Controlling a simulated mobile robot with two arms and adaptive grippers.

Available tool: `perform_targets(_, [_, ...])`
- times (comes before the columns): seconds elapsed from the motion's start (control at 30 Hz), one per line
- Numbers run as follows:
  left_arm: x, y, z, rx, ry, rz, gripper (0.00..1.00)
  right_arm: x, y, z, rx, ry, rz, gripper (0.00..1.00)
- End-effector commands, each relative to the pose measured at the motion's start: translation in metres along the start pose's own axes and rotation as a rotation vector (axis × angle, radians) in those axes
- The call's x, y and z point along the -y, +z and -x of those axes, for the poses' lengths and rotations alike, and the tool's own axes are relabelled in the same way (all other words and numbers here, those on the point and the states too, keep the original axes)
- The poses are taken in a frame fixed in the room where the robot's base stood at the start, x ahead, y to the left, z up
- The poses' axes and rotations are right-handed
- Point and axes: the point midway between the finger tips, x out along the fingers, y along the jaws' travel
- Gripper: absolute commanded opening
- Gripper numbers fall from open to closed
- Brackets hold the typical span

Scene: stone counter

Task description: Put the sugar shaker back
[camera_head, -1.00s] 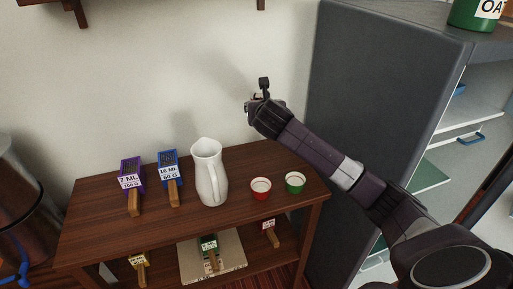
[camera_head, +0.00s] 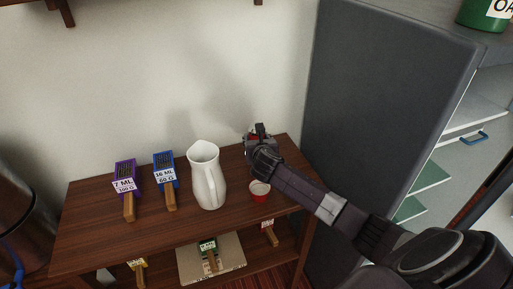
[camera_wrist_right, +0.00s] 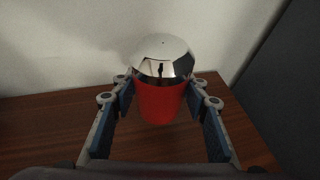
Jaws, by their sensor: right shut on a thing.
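The sugar shaker, a red body with a shiny domed metal top (camera_wrist_right: 160,98), stands between the two fingers of my right gripper (camera_wrist_right: 160,112) in the right wrist view. The fingers are shut on its sides. In the head view my right gripper (camera_head: 261,138) is over the back right part of the wooden table (camera_head: 105,228), near the wall. The shaker is mostly hidden there by the gripper. I cannot tell whether its base touches the table top. My left gripper is out of view.
A white pitcher (camera_head: 207,182) and a red cup (camera_head: 259,194) stand left of and below my right arm. Blue (camera_head: 164,168) and purple (camera_head: 124,175) labelled scoops lie further left. A grey cabinet (camera_head: 385,95) rises on the right.

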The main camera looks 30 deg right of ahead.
Motion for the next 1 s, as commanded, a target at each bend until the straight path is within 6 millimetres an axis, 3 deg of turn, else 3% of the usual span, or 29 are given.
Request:
perform_targets(0.1, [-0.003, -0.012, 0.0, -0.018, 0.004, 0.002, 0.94, 0.0, -0.011, -0.004, -0.002, 0.0, 0.0, 0.11])
perform_targets(0.33, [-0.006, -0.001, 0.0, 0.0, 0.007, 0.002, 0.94, -0.001, -0.039, -0.016, 0.0, 0.001, -0.001, 0.11])
perform_targets(0.77, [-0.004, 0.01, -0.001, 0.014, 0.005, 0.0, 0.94, 0.0, -0.044, -0.019, 0.002, 0.001, 0.001, 0.11])
perform_targets(0.8, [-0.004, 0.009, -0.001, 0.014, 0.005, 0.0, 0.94, 0.0, -0.044, -0.018, 0.0, 0.001, 0.0, 0.46])
perform_targets(0.9, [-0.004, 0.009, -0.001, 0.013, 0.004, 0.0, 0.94, 0.0, -0.044, -0.018, 0.0, 0.001, 0.0, 0.57])
perform_targets(1.0, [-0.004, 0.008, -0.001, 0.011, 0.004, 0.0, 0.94, 0.0, -0.044, -0.018, 0.0, 0.001, 0.0, 0.59])
